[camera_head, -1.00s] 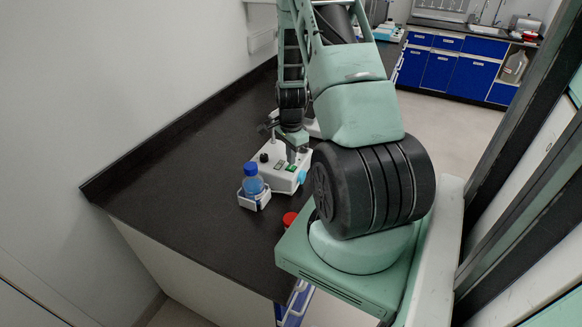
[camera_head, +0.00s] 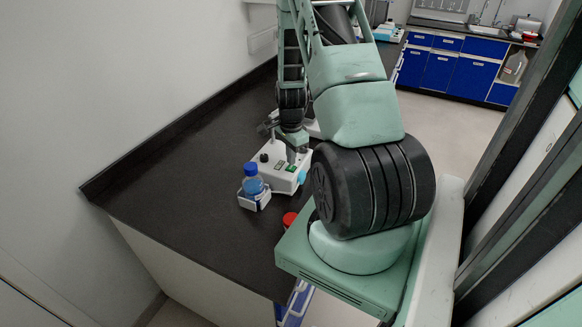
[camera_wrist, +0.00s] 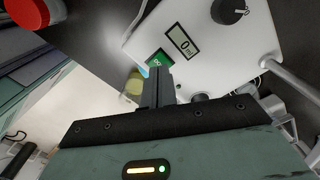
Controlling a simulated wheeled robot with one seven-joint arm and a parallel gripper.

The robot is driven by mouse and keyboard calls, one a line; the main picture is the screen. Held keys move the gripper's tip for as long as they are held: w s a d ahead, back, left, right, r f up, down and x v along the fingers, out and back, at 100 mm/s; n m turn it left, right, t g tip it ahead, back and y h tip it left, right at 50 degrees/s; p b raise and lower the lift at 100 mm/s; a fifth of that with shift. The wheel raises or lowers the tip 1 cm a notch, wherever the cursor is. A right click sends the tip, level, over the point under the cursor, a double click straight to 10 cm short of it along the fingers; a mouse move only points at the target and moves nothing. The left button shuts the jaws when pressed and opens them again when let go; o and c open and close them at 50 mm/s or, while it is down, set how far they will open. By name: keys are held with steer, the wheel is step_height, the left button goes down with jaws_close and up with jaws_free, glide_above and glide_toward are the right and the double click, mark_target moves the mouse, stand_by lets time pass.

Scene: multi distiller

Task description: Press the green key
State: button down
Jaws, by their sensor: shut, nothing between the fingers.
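The green key (camera_wrist: 159,59) is on the top of a white device (camera_wrist: 220,70), beside a small display reading 0 (camera_wrist: 182,41). In the head view the white device (camera_head: 284,177) stands on the dark bench, with the key a small green patch (camera_head: 291,168). My gripper (camera_wrist: 160,72) is shut and empty, its fingertips overlapping the lower edge of the key in the wrist view. Whether they touch it I cannot tell. In the head view my gripper (camera_head: 291,157) points down over the device.
A blue-capped bottle (camera_head: 252,182) sits in a white holder left of the device. A red-capped item (camera_head: 289,219) is near the bench's front edge. In the wrist view a black knob (camera_wrist: 228,10) and a metal rod (camera_wrist: 292,77) are close by. The bench's left part is clear.

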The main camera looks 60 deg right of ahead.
steer(key=shift+f+b, duration=0.65)
steer(key=shift+f, duration=0.25)
stand_by(0.6)
steer(key=shift+r+p, duration=2.65)
steer(key=shift+r, duration=0.95)
steer(key=shift+f, duration=0.1)
